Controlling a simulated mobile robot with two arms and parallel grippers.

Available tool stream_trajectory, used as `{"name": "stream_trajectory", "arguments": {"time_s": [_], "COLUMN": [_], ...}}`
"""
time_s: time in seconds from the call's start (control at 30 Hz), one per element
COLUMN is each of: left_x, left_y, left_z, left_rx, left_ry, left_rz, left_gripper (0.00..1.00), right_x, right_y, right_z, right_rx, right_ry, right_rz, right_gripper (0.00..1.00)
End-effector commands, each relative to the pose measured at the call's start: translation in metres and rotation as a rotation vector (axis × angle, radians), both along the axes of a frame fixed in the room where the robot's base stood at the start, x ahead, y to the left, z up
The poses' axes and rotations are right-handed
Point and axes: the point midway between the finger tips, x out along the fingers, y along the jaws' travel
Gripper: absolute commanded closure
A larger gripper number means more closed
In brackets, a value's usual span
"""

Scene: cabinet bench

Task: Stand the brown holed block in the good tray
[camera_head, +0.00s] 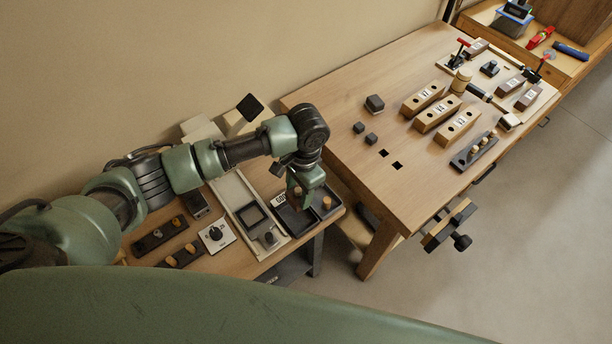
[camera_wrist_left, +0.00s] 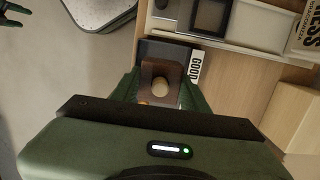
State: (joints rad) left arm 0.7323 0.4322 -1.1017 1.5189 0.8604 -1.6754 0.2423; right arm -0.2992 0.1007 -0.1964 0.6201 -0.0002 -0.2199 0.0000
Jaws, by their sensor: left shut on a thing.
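My left gripper (camera_head: 304,190) is shut on the brown holed block (camera_wrist_left: 149,72), low over the good tray. The good tray (camera_wrist_left: 165,50) is dark, with a white "GOOD" label (camera_wrist_left: 195,66) at its edge; in the head view the tray (camera_head: 295,222) is partly behind my gripper. The block lies between the green fingers in the left wrist view. A light round shape shows in its hole. Whether the block touches the tray floor I cannot tell. A green pronged thing (camera_wrist_left: 12,12), perhaps my right gripper, is cut off at the left wrist view's corner.
A pale fixture with a dark square frame (camera_head: 251,215) stands left of the tray. A dark block with a peg (camera_head: 327,203) is close on the right. Dark holders (camera_head: 160,233) lie farther left. The larger bench (camera_head: 360,190) bears wooden blocks and tools.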

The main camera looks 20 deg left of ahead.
Motion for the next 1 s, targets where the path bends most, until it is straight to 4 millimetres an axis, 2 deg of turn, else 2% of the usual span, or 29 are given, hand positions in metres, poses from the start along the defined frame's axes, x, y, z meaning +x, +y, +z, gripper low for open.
{"name": "stream_trajectory", "arguments": {"time_s": [0.13,0.43,0.57,0.73,1.0], "left_x": [-0.001,0.0,-0.001,-0.001,0.0], "left_y": [0.005,0.004,0.004,0.004,0.004], "left_z": [-0.009,-0.026,-0.037,-0.05,-0.065], "left_rx": [0.007,0.005,0.005,0.006,0.004], "left_ry": [-0.002,-0.002,-0.002,-0.003,-0.002], "left_rz": [0.003,0.001,0.001,0.002,0.002], "left_gripper": [0.96,0.96,0.96,0.96,0.96], "right_x": [-0.001,-0.001,-0.001,-0.001,-0.001], "right_y": [0.0,0.033,0.029,0.015,0.01], "right_z": [-0.002,-0.025,-0.038,-0.055,-0.057], "right_rx": [0.0,0.038,0.034,0.017,0.011], "right_ry": [0.001,0.002,0.002,0.002,0.001], "right_rz": [-0.002,-0.003,-0.001,0.0,-0.003], "right_gripper": [0.52,0.52,0.52,0.52,0.52]}}
